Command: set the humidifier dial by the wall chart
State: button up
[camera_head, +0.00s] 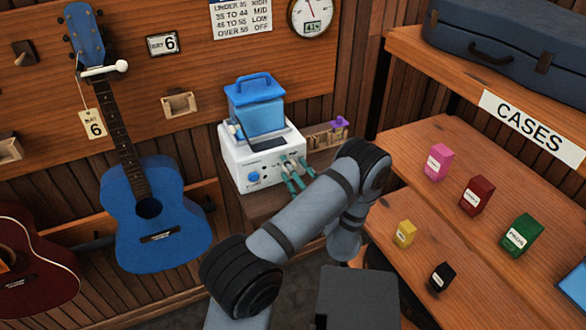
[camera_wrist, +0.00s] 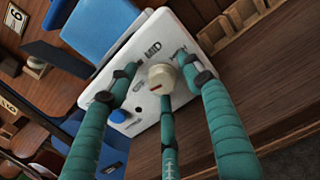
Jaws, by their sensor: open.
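The white humidifier (camera_head: 240,150) stands on a wooden ledge with a blue tank (camera_head: 257,108) on top. Its cream dial (camera_wrist: 162,77) shows in the wrist view beside a MID label; I cannot tell for sure where its pointer stands. My gripper (camera_head: 294,174) is open, its teal fingers spread around the dial at the front panel; contact is unclear. A blue knob (camera_wrist: 118,114) sits on the same panel. The wall chart (camera_head: 241,18) is cut at the top; its rows include 35 to 44 MID, 45 to 55 LOW and over 55 OFF.
A round gauge (camera_head: 312,16) beside the chart seems to read 41%. A small rack (camera_head: 327,138) stands close right of the humidifier. Shelves with small boxes (camera_head: 439,162) and a case (camera_head: 500,42) fill the right.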

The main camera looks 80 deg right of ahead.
jog(key=shift+r, duration=0.1)
jog(key=c, duration=1.1)
